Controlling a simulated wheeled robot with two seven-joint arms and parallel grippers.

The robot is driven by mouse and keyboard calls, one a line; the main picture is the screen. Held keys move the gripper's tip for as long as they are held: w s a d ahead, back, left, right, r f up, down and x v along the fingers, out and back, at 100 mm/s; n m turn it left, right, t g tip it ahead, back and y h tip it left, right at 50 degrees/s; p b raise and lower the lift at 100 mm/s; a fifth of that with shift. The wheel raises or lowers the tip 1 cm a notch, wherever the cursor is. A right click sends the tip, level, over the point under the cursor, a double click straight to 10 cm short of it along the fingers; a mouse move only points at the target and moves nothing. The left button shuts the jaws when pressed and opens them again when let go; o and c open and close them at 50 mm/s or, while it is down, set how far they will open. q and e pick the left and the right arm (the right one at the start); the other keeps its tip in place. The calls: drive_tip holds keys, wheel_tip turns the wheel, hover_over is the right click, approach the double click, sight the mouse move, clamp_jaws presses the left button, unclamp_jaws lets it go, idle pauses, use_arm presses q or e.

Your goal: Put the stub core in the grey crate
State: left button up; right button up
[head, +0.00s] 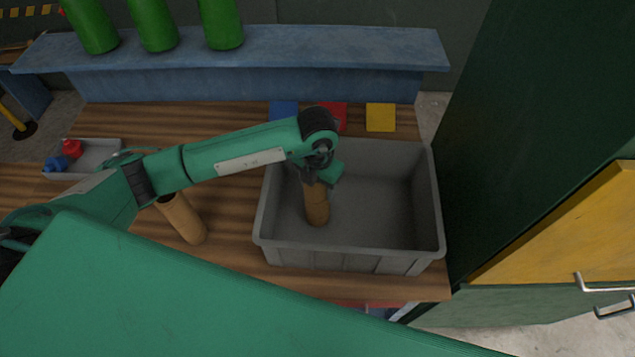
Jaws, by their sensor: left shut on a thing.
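The grey crate (385,259) stands on the wooden table at the right end. My left gripper (317,183) is over the left part of the crate, pointing down, shut on a short tan cylinder, the stub core (317,208). The core is upright or nearly so, within the crate's outline. I cannot tell whether its lower end touches the crate floor. Another, longer tan core (183,218) lies or leans on the table left of the crate, its upper end hidden behind my left arm. My right gripper is not in view.
Blue, red and yellow squares (381,117) lie behind the crate. A small grey tray (98,156) with red and blue items is at the left. Green bottles (158,25) stand on a blue shelf (330,45) at the back. A yellow cabinet front (570,240) is at the right.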

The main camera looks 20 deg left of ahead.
use_arm(q)
drive_tip(key=o, duration=1.1)
drive_tip(key=shift+f, duration=0.2)
drive_tip(key=o, duration=0.5)
drive_tip(key=shift+r, duration=0.1)
drive_tip(key=shift+c, duration=0.2)
drive_tip(key=shift+r, duration=0.25)
wheel_tip(320, 180, up, 10)
drive_tip(key=b, duration=0.3)
drive_tip(key=shift+r, duration=0.9)
